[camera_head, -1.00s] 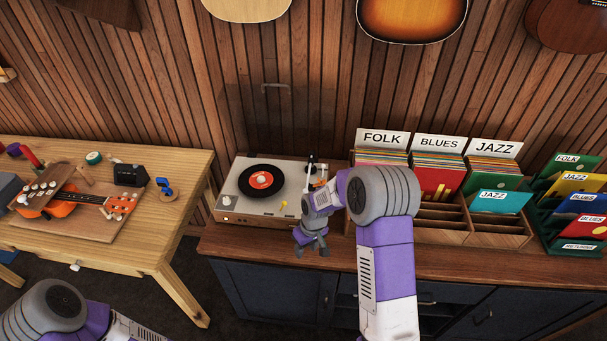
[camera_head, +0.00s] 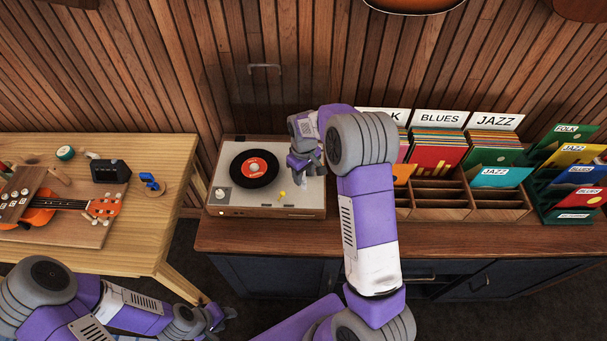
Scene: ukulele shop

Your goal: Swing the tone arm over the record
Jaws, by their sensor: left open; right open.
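The record player (camera_head: 243,198) stands on the wooden cabinet top, with a black record (camera_head: 254,169) with a red label on its platter. My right gripper (camera_head: 301,166) is open over the right side of the player, right of the record. The tone arm is hidden behind my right gripper and wrist, so I cannot tell its position or whether the fingers touch it. A small yellow knob (camera_head: 282,195) shows on the player's front right. My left gripper (camera_head: 226,318) is open and empty, low in front of the cabinet.
Record bins (camera_head: 440,190) marked BLUES and JAZZ stand right of the player, with a green rack (camera_head: 560,212) further right. A workbench (camera_head: 150,222) with an orange ukulele (camera_head: 45,207) is at left. The player's clear raised lid, with a handle (camera_head: 264,67), stands behind it.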

